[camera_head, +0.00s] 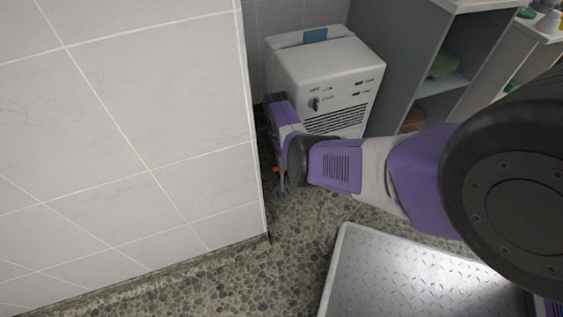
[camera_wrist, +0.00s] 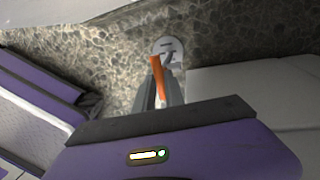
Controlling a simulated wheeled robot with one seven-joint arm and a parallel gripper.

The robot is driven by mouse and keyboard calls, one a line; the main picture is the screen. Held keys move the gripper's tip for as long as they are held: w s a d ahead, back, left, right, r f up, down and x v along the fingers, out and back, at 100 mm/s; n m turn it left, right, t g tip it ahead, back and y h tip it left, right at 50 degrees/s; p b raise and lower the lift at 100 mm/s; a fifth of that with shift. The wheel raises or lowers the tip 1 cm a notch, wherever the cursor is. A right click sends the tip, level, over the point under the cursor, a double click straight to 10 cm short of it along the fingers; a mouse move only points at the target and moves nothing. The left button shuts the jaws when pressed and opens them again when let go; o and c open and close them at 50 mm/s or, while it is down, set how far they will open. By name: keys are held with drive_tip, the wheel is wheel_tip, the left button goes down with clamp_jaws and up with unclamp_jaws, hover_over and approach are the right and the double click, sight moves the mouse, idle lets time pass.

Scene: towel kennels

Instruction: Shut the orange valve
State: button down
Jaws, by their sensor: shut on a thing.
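The orange valve's handle (camera_wrist: 158,76) stands out between the grey fingers of my gripper (camera_wrist: 159,92) in the wrist view. The fingers are shut on it. Past the handle, a grey pipe meets a pale round plate (camera_wrist: 168,45) on the pebbled floor. In the head view only a small orange bit of the handle (camera_head: 277,170) shows, beside the tiled wall's corner. The valve's body is mostly hidden by my gripper and wrist.
A white machine (camera_head: 320,70) with a knob and vents stands behind my wrist. The tiled wall (camera_head: 140,110) is close on the left. A metal-topped platform (camera_head: 400,275) lies at the lower right. Grey shelving (camera_head: 400,60) stands at the back right. Pebbled floor (camera_head: 230,275) is bare in front.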

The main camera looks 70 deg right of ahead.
drive_tip(key=c, duration=1.4)
unclamp_jaws()
drive_tip(key=shift+r, duration=0.1)
wheel_tip(320, 180, up, 8)
drive_tip(key=w+d+p, duration=0.1)
drive_tip(key=p, duration=0.3)
drive_tip(key=shift+d+f, duration=0.15)
drive_tip(key=shift+f, duration=0.1)
drive_tip(key=shift+s, duration=0.1)
